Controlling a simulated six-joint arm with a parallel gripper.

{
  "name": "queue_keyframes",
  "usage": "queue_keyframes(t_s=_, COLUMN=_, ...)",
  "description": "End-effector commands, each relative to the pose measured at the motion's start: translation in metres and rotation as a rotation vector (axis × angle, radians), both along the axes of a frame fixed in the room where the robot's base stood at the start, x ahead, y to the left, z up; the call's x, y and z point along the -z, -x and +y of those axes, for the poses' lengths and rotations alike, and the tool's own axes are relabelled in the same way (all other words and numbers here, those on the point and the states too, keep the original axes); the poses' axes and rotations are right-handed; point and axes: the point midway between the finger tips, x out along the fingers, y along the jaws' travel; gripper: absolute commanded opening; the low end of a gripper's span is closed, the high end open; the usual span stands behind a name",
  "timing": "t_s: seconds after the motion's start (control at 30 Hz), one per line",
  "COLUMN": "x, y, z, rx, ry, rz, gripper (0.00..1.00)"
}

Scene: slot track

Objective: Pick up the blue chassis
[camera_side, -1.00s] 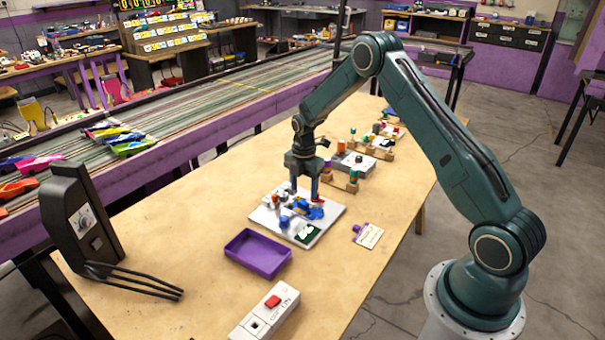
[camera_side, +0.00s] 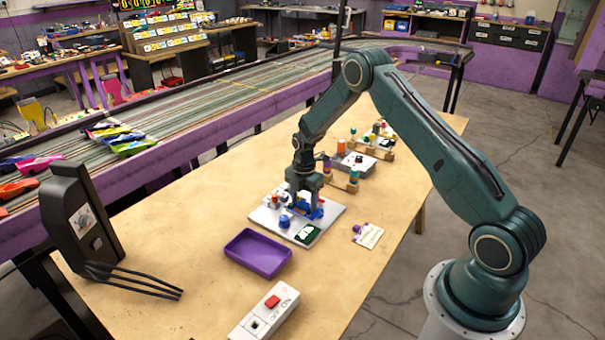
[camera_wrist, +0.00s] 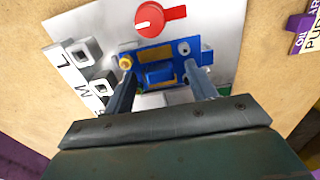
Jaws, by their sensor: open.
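The blue chassis (camera_wrist: 158,62) lies on a white board (camera_wrist: 100,25), seen in the wrist view as a flat blue plate with a raised blue block and tan patches. In the side view the chassis (camera_side: 308,211) is partly hidden under my gripper. My gripper (camera_wrist: 162,82) is open, with one finger at the left of the chassis and the other at its right. In the side view my gripper (camera_side: 304,205) points down, low over the board. I cannot tell whether the fingers touch the chassis.
A red knob (camera_wrist: 160,18) sits beyond the chassis on the board, with small white blocks (camera_wrist: 80,50) to the left. A blue knob (camera_side: 285,221), a purple tray (camera_side: 240,262) and a white switch box (camera_side: 250,322) are nearer the camera. The table between them is bare.

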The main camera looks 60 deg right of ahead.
Motion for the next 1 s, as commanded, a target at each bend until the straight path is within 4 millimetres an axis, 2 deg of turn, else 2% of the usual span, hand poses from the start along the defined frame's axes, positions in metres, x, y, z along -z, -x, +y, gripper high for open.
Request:
queue_keyframes(t_s=0.2, x=0.000, y=0.000, z=0.000, rx=0.000, ry=0.000, rz=0.000, gripper=0.56)
queue_keyframes(t_s=0.27, x=0.000, y=0.000, z=0.000, rx=0.000, ry=0.000, rz=0.000, gripper=0.47)
queue_keyframes(t_s=0.47, x=0.000, y=0.000, z=0.000, rx=0.000, ry=0.000, rz=0.000, gripper=0.07)
queue_keyframes(t_s=0.77, x=-0.001, y=0.000, z=0.000, rx=0.000, ry=0.000, rz=0.000, gripper=0.07)
queue_keyframes(t_s=1.0, x=-0.013, y=-0.001, z=0.000, rx=0.000, ry=0.001, rz=-0.002, gripper=0.07)
